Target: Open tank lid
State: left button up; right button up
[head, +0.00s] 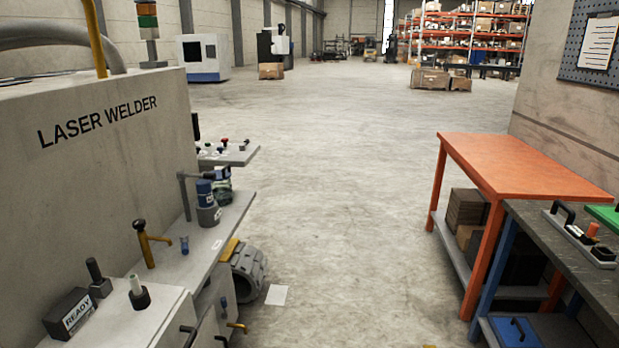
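No tank lid can be made out for certain in the head view. On the left stands the grey laser welder (95,155). A blue and grey cylindrical vessel (208,205) stands upright on its side ledge, beside a dark post with a short arm. I cannot tell whether this vessel is the tank or whether it has a lid. A yellow lever with a black knob (147,245) rises from the welder's lower ledge. Neither of my grippers is in view.
A ready sign block (70,314) and black-based knobs sit at the front left. A ribbed grey drum-like part (248,274) lies beside the welder. An orange table (530,165) and a dark workbench (560,235) stand on the right. The floor between is mostly clear.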

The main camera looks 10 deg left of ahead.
aim_at(223, 174)
jog(key=i+l+u, duration=0.15)
jog(key=i+u, duration=0.2)
jog(key=i+l+u, duration=0.2)
jog(key=u, duration=0.15)
jog(key=i+l+u, duration=0.25)
jog(key=u, duration=0.15)
jog(key=i+u, duration=0.1)
jog(key=u, duration=0.25)
jog(key=i+l+u, duration=0.15)
jog(key=u, duration=0.25)
